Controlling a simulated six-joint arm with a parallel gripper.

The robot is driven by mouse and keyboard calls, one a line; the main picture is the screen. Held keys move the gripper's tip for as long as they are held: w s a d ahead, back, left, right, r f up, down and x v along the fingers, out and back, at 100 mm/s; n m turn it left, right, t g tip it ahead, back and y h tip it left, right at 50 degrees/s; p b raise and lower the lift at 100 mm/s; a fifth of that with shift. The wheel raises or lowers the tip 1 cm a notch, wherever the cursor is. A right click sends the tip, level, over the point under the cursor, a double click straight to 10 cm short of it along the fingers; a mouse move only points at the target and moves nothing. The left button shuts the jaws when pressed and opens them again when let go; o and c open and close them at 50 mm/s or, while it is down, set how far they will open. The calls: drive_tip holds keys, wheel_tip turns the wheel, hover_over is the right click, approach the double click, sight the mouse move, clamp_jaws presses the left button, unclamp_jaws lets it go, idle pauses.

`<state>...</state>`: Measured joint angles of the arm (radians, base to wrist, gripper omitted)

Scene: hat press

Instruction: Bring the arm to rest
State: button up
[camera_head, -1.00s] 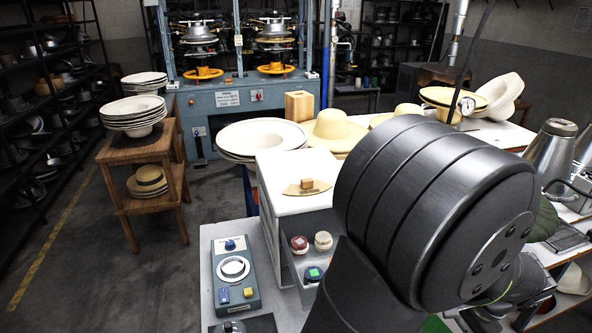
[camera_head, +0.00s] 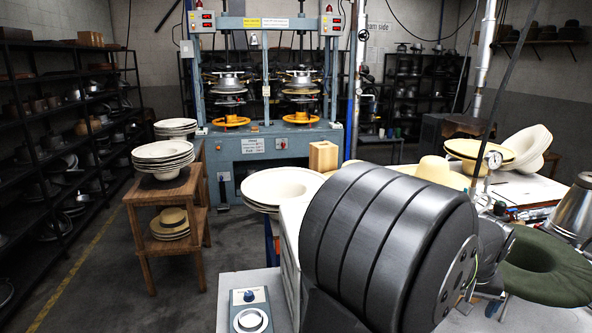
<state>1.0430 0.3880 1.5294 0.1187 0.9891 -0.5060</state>
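A large dark grey, rounded arm link of mine fills the lower middle and right of the head view. My gripper is not in view; the link may hide it, or it may lie outside the picture. The link covers most of the white box (camera_head: 291,232) and much of the bench (camera_head: 262,281) behind it.
A control box with a blue knob (camera_head: 249,296) sits on the bench. A green hat (camera_head: 548,266) and a metal kettle (camera_head: 577,208) are at right. A wooden stand (camera_head: 140,203) holds stacked white hats (camera_head: 163,155). A blue press (camera_head: 265,147) stands behind; floor at left is clear.

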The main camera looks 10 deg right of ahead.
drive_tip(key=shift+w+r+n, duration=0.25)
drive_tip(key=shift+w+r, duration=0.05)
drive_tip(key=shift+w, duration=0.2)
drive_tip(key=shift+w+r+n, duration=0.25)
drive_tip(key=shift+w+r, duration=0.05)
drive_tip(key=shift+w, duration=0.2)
